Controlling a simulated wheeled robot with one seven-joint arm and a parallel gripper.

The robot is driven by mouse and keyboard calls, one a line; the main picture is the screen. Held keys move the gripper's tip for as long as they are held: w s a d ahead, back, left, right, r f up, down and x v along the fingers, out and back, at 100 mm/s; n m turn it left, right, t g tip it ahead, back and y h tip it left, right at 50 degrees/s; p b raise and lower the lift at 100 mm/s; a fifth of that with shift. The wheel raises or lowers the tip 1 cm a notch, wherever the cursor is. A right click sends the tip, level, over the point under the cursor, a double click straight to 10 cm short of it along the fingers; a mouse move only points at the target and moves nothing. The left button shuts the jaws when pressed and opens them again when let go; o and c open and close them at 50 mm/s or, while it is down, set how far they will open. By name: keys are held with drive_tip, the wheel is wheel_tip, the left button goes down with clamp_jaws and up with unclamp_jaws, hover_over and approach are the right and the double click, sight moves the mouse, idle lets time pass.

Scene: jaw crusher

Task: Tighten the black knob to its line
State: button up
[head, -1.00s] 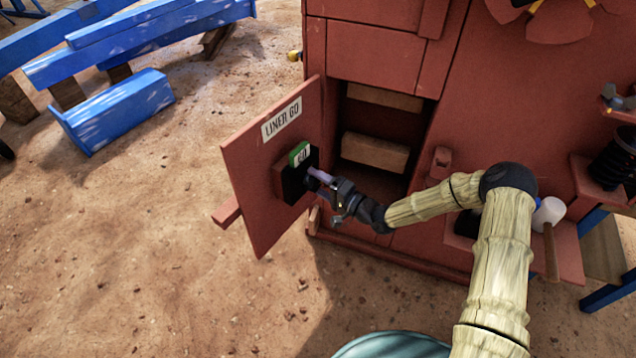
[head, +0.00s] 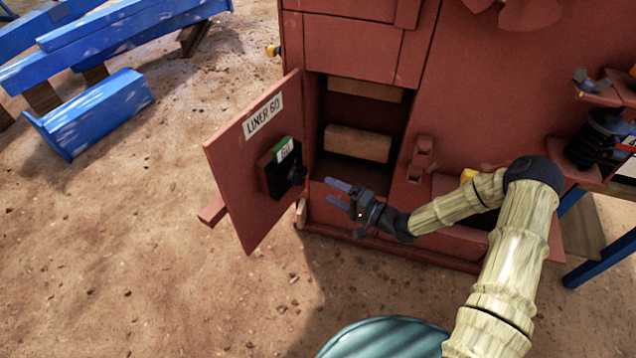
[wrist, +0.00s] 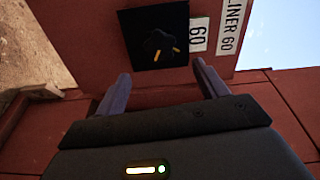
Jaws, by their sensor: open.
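The black knob (head: 294,174) sits on a dark box on the inner face of the open red door (head: 237,190), next to a green-edged "60" tag (head: 285,149).
A "LINER 60" label (head: 263,114) is on the door. The red crusher housing (head: 357,46) has an open bay with wooden blocks (head: 357,143) right of the door. Blue beams (head: 110,48) lie on the sand at upper left.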

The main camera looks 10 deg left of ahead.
drive_tip(key=v, duration=0.7)
idle(0.4)
